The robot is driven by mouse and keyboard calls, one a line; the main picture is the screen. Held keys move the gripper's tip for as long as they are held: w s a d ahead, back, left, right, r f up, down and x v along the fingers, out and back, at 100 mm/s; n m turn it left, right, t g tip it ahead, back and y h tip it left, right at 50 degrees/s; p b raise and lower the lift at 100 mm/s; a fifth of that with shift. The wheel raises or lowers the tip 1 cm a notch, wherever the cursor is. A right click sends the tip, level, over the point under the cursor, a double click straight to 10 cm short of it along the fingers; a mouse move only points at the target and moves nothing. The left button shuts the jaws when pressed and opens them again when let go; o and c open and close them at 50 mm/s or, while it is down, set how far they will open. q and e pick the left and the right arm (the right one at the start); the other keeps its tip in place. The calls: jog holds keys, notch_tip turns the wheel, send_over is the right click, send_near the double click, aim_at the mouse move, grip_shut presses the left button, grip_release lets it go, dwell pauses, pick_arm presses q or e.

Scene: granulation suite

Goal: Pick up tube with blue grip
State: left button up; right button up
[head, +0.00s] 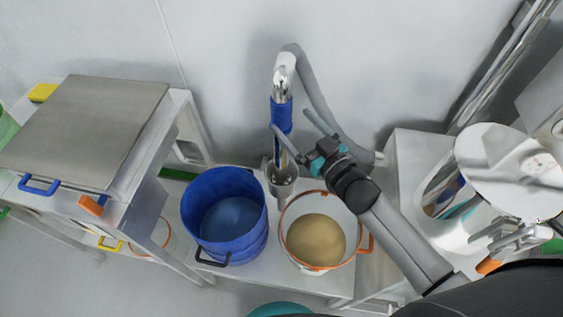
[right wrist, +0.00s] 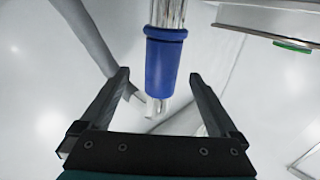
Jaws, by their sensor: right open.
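The tube with the blue grip (head: 281,116) stands upright near the back wall, with a metal top and a grey hose. In the right wrist view its blue grip (right wrist: 163,66) lies ahead, between the lines of my fingers. My right gripper (head: 290,120) is open, with its fingers pointing at the blue grip from the right. In the right wrist view the gripper (right wrist: 158,75) is empty, and its fingertips lie on either side of the grip's lower part. I cannot tell whether they touch it. The tube's lower end sits at a metal holder (head: 281,187). My left gripper is not in view.
A blue bucket (head: 224,190) and a white bucket with an orange rim (head: 357,213), holding tan powder (head: 316,241), stand below the tube. A grey-topped cabinet (head: 90,120) is at left. A shiny metal vessel (head: 440,240) is at right. The grey hose (head: 322,85) curves behind the tube.

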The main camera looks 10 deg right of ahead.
aim_at(288, 120)
jog(key=shift+f+b+x, duration=0.15)
jog(key=shift+b+x, duration=0.15)
jog(key=shift+x, duration=1.15)
jog(key=shift+f+b+x, duration=0.15)
jog(key=shift+b+x, duration=0.1)
jog(key=shift+x, duration=1.25)
jog(key=shift+s+a, duration=0.1)
jog(key=shift+a, duration=0.05)
jog(key=shift+c, duration=0.2)
grip_shut()
jog(key=shift+r, duration=0.1)
